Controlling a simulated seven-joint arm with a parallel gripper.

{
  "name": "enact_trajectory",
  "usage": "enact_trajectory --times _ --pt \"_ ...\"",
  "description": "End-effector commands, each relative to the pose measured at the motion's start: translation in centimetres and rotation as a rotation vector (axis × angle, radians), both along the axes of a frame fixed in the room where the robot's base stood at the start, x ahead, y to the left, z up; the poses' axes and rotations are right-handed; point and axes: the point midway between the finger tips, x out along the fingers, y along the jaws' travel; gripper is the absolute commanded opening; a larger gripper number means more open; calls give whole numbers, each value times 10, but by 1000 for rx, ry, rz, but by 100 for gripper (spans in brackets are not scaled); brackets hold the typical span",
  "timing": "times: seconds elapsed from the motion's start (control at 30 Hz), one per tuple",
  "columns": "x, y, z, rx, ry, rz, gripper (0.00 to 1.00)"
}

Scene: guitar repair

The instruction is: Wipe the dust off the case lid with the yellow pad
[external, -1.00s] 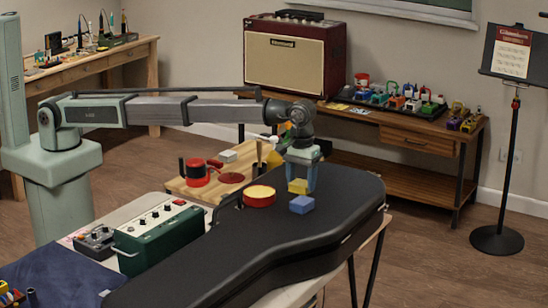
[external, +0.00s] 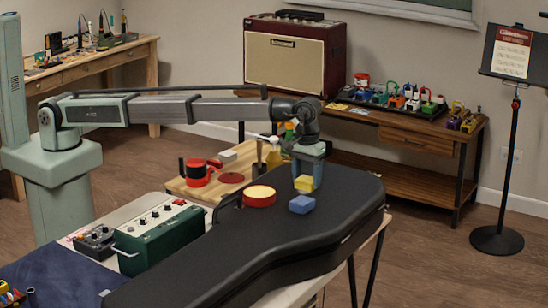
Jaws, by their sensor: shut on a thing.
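The black guitar case (external: 262,254) lies flat with its lid up across the table. My gripper (external: 307,181) is over the far end of the lid, pointing down. It is shut on the yellow pad (external: 303,183), which is held between its fingers. I cannot tell whether the pad touches the lid. A blue block (external: 301,204) sits on the lid just in front of the pad. Dust on the lid is too faint to make out.
A green amplifier box (external: 158,235) and a small grey pedal (external: 96,243) stand left of the case. A wooden board (external: 190,188) with a red pot (external: 200,172) and tools lies behind it. The lid's near part is clear.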

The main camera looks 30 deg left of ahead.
Motion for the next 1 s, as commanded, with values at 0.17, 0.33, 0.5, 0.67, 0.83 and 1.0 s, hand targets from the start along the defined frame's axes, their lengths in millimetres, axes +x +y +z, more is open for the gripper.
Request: enact_trajectory --times 0.17,0.33,0.5,0.67,0.83,1.0 --pt "8 0 0 0 0 0 28" --pt "15 0 -1 0 0 0 28" --pt "22 0 -1 0 0 1 28" --pt "27 0 -1 0 -1 1 28" --pt "29 0 -1 1 -1 0 28" --pt "29 0 -2 1 -1 1 28"
